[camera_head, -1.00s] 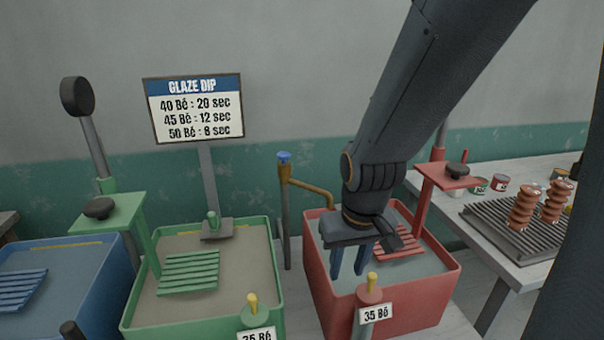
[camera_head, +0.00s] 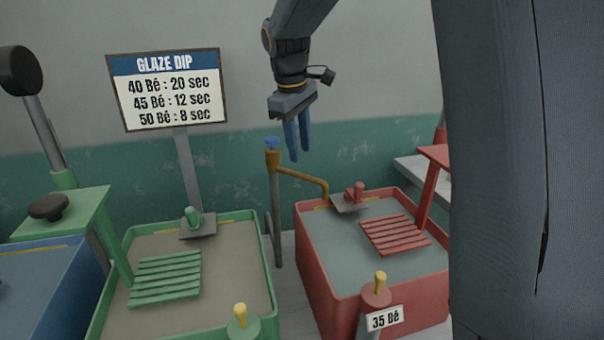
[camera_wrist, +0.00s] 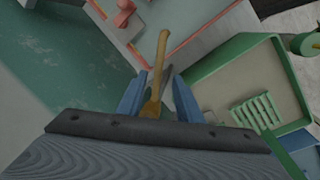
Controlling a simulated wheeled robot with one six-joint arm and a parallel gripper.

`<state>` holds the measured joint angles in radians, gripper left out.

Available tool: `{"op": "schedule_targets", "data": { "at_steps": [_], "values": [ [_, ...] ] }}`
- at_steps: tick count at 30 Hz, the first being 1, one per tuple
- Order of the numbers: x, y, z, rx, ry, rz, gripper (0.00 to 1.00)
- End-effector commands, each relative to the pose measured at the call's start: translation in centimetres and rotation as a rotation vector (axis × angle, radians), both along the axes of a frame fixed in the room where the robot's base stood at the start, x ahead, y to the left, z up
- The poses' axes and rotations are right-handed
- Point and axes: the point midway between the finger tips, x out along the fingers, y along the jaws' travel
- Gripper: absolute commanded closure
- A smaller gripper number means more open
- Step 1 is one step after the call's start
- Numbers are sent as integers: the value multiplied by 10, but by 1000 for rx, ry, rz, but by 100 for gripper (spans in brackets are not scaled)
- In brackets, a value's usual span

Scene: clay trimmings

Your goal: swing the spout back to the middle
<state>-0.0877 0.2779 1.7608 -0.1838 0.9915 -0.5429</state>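The spout (camera_head: 308,181) is a brass pipe on a post with a blue knob (camera_head: 272,142). It points right, its bent end over the back left corner of the red tub (camera_head: 319,263). My gripper (camera_head: 299,155) hangs just above the pipe in the head view, blue fingers pointing down and apart. In the wrist view the spout (camera_wrist: 160,62) shows between my two fingers (camera_wrist: 158,100), running away toward the red tub. The fingers are open with nothing gripped. I cannot tell how far above the pipe they are.
A green tub (camera_head: 262,281) of tan glaze stands left of the post, with a blue tub (camera_head: 55,290) further left. A glaze dip sign (camera_head: 168,90) stands behind. A yellow-topped stand (camera_head: 376,291) is in front of the red tub. My arm hides the right side.

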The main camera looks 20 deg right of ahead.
Motion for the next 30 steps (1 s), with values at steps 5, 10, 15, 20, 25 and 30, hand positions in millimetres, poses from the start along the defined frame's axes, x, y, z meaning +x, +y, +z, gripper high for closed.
{"op": "schedule_targets", "data": {
  "at_steps": [5, 10, 15, 20, 25, 30],
  "values": [
    [4, -2, -10, -6, 6, 12, 68],
    [7, -6, -36, -5, 8, 10, 68],
    [10, -9, -59, -5, 5, 9, 68],
    [12, -11, -71, -5, 4, 9, 68],
    [13, -11, -74, -4, 2, 9, 68],
    [13, -11, -74, -4, 2, 9, 73]
  ]
}}
